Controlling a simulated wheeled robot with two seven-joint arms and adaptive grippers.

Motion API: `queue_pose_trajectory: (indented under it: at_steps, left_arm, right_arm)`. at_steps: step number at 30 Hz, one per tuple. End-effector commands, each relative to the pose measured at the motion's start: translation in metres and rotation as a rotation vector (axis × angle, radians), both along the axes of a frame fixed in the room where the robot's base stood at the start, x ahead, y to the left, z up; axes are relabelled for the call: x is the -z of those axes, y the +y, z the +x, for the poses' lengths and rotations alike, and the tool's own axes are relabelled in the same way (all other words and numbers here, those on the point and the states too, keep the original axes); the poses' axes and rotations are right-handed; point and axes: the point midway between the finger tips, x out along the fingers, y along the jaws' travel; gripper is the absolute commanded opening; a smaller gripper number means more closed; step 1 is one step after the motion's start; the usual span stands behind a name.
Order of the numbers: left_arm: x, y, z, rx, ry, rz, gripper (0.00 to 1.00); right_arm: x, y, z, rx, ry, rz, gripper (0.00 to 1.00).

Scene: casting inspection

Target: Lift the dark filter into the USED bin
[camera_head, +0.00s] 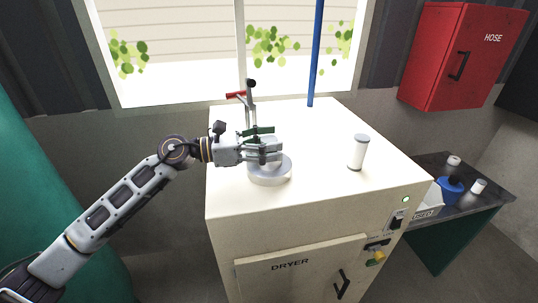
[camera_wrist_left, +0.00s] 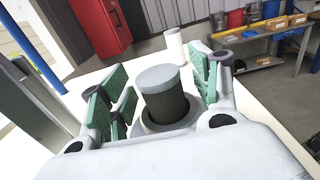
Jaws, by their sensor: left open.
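In the left wrist view the dark filter (camera_wrist_left: 168,103), a dark cylinder with a grey cap, stands upright in a round light-grey housing (camera_wrist_left: 191,121). The housing also shows on top of the dryer in the head view (camera_head: 270,176), where the gripper mostly hides the filter. My left gripper (camera_head: 268,147) is open, its green-padded fingers on either side of the filter with visible gaps in the left wrist view (camera_wrist_left: 163,95). The USED bin (camera_head: 427,211), pale and partly hidden behind the dryer's corner, is on the dark side bench. My right gripper is not in view.
A white filter (camera_head: 358,153) stands on the dryer (camera_head: 320,190), right of the housing. A clamp with a red handle (camera_head: 236,95) rises behind the gripper. A blue pole (camera_head: 315,50) stands at the back. The side bench (camera_head: 480,207) also holds a blue container (camera_head: 451,188).

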Motion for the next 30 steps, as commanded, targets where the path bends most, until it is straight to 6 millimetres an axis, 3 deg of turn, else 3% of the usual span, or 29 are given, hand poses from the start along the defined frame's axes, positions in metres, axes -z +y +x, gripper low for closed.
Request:
queue_pose_trajectory:
  at_steps: [7, 18, 30]
  left_arm:
    - [0.0, 0.0002, 0.0, 0.0, 0.0, 0.0, 0.6]
    - [0.0, 0.0003, 0.0, 0.0, 0.0, 0.0, 0.12]
    - [-0.0033, 0.0003, 0.0001, 0.0, -0.001, -0.001, 0.12]
  right_arm:
    - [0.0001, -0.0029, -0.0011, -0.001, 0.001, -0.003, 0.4]
    - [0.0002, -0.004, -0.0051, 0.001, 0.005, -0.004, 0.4]
    - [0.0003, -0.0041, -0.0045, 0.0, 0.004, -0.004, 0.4]
